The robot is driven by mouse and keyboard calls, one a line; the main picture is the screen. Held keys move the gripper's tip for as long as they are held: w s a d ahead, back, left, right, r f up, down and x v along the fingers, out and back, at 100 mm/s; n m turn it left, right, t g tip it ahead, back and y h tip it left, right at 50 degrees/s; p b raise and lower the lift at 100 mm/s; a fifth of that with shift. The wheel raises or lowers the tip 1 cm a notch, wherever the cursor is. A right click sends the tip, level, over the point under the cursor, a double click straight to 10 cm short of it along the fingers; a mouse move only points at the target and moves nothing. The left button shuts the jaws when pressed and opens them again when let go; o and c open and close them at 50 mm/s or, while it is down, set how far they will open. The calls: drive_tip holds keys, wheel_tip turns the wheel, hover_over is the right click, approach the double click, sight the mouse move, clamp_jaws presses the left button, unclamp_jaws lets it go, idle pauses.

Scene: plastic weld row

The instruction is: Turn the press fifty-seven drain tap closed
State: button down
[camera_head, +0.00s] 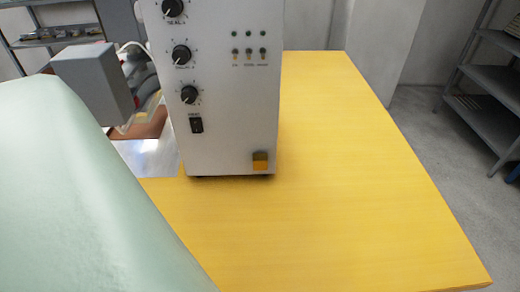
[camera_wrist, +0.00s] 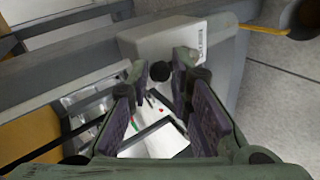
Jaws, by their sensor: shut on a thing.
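In the wrist view, my gripper (camera_wrist: 162,76) has its two dark-padded fingers up against a pale grey housing. Between the fingertips is a small dark handle (camera_wrist: 179,94), which looks like the drain tap. The fingers are closed on it, though their pads hide part of it. How far the tap is turned cannot be told. In the head view my gripper and the tap are hidden, and my pale green arm fills the lower left.
A light grey control box (camera_head: 225,120) with black knobs and switches stands on a yellow table (camera_head: 340,190). A grey block (camera_head: 93,82) is to its left. The table right of the box is clear. Metal shelves (camera_head: 490,95) stand at the far right.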

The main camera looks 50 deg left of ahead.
drive_tip(key=shift+s+a+f, duration=0.1)
drive_tip(key=shift+s+a, duration=0.15)
drive_tip(key=c, duration=1.6)
unclamp_jaws()
drive_tip(key=shift+f, duration=0.1)
drive_tip(key=shift+c, duration=0.2)
drive_tip(key=shift+o, duration=1.4)
drive_tip(key=shift+w+d, duration=0.1)
drive_tip(key=shift+w, duration=0.1)
drive_tip(key=v, duration=1.2)
